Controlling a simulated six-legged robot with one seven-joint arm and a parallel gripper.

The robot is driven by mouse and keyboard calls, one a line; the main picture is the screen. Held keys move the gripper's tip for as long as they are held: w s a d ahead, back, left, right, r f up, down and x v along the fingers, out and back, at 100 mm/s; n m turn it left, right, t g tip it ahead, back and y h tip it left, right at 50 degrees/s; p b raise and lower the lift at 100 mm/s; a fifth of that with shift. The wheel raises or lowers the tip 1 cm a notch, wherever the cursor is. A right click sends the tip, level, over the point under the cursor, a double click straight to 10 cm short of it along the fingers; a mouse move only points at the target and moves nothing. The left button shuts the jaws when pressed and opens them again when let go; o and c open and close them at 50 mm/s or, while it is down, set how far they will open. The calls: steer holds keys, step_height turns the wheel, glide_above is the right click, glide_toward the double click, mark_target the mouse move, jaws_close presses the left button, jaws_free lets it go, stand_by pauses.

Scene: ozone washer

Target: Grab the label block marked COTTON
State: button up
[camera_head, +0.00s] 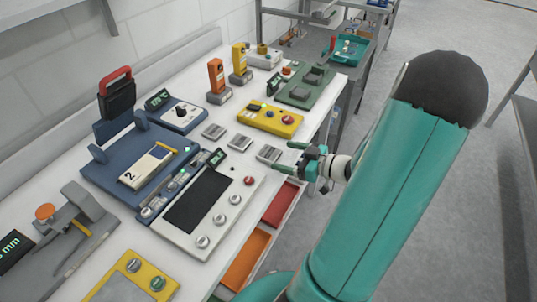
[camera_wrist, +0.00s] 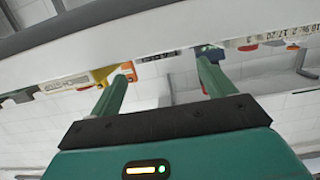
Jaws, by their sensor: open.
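Three small grey label blocks lie in a row on the white bench in the head view: one at the back left (camera_head: 214,131), one in the middle (camera_head: 240,142) and one nearest my gripper (camera_head: 268,154). Their lettering is too small to read, so I cannot tell which is marked COTTON. My gripper (camera_head: 285,158) is open at the bench's right edge, just right of the nearest block. No block is visible between its fingers.
A yellow control box (camera_head: 270,119) stands behind the blocks, and a white panel with a dark screen (camera_head: 198,201) stands in front. A blue device (camera_head: 125,160) is to the left. Red (camera_head: 281,203) and orange (camera_head: 246,258) trays sit below the bench edge. Open floor lies right.

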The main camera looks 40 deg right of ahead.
mark_target(271, 153)
steer(key=x, duration=0.5)
steer(key=shift+f, duration=0.15)
steer(key=c, duration=1.1)
